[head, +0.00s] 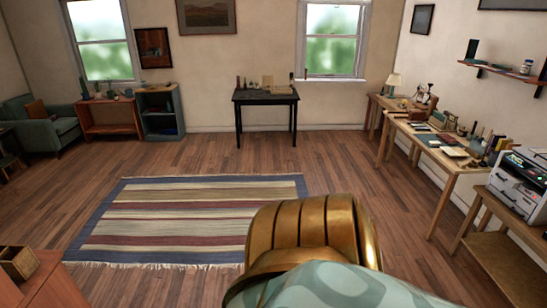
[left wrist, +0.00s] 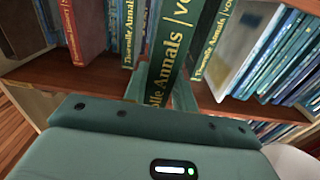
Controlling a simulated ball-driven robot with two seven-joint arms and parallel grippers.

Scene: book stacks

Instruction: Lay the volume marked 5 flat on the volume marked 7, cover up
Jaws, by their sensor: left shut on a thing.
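In the left wrist view my left gripper (left wrist: 163,90) is shut on a green volume (left wrist: 186,42) with gold spine lettering that reads "Annals | vo". Its number is cut off at the top edge, so I cannot tell which volume it is. The volume is tilted in the picture, in front of a wooden shelf. Other green Annals volumes (left wrist: 125,28) stand behind it on both sides, their numbers out of frame. I cannot pick out the volumes marked 5 and 7. My right gripper is in neither view.
The wooden shelf (left wrist: 92,76) also holds a red-brown book (left wrist: 84,30) at left and a row of blue books (left wrist: 285,60) at right. The head view shows a striped rug (head: 180,218), a dark table (head: 266,97) by the far wall and a cluttered desk (head: 448,165) at right.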

